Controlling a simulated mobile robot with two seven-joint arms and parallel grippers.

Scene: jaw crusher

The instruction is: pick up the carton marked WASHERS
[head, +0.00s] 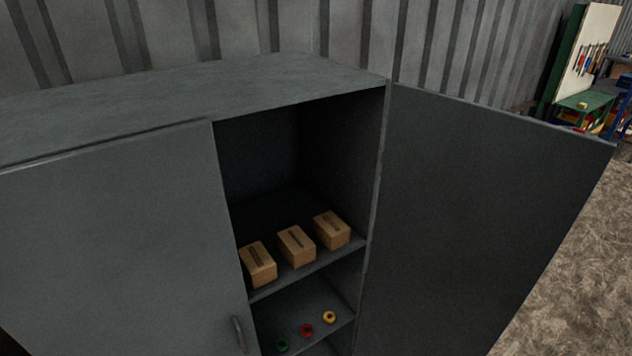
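Three small brown cartons stand in a row on a shelf inside the grey cabinet: a left carton (258,264), a middle carton (296,246) and a right carton (332,230). Each has a dark printed label on top, too small to read, so I cannot tell which one is marked WASHERS. The left carton is partly hidden by the closed left door's edge. Neither of my grippers is in view.
The cabinet's right door (480,210) stands open; its left door (120,240) is shut, with a handle (239,334). A lower shelf holds green (282,346), red (306,330) and yellow (329,317) round items. A workbench (585,105) stands far right. Floor (575,270) beyond the open door looks clear.

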